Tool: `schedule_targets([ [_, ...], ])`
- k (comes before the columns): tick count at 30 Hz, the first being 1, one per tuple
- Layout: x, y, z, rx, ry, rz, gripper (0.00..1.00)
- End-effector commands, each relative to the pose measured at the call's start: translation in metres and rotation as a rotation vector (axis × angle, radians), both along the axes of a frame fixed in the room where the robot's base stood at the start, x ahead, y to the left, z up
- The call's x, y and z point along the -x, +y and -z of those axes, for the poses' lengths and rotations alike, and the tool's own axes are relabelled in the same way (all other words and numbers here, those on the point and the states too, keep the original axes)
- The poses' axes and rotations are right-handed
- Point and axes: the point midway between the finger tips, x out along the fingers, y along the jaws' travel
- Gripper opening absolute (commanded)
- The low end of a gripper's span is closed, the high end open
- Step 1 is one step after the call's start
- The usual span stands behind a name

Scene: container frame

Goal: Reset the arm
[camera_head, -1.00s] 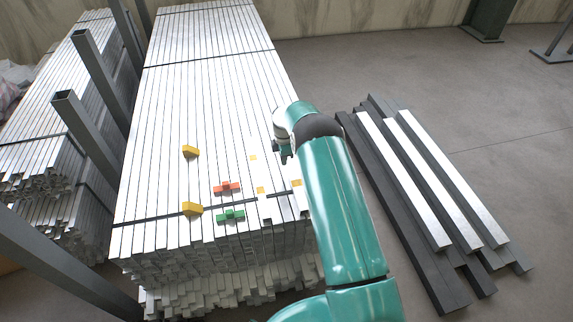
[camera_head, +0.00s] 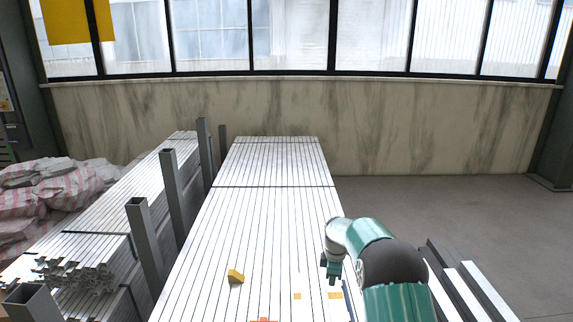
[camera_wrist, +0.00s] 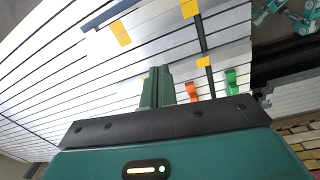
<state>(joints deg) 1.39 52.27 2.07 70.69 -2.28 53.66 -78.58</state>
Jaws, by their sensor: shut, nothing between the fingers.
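My teal arm reaches in from the lower right of the head view. My gripper (camera_head: 332,274) hangs near the right edge of the stack of metal bars (camera_head: 262,215), small and partly turned away. In the wrist view its dark green fingers (camera_wrist: 158,84) are together and empty above the bars. No object is held.
A yellow block (camera_head: 236,276) lies on the stack. A white sheet with yellow squares lies below the gripper. The wrist view shows an orange piece (camera_wrist: 193,110) and a green piece (camera_wrist: 231,82). Grey posts (camera_head: 176,190) stand left; dark beams (camera_head: 455,275) lie right.

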Motion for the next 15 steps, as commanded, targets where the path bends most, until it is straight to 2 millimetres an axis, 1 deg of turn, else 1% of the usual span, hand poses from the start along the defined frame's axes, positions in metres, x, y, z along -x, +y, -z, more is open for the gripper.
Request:
schedule_targets([
  [1,0.006,0.000,-0.027,-0.001,-0.019,0.041,0.00],
  [6,0.035,0.000,-0.096,-0.013,-0.066,0.189,0.00],
  [8,0.047,0.000,-0.119,-0.019,-0.083,0.242,0.00],
  [9,0.056,0.001,-0.133,-0.023,-0.095,0.277,0.00],
  [11,0.070,0.000,-0.153,-0.031,-0.111,0.330,0.00],
  [12,0.080,0.000,-0.167,-0.037,-0.122,0.365,0.00],
  [14,0.096,0.001,-0.185,-0.046,-0.138,0.418,0.00],
  [15,0.106,0.001,-0.197,-0.053,-0.149,0.453,0.00],
])
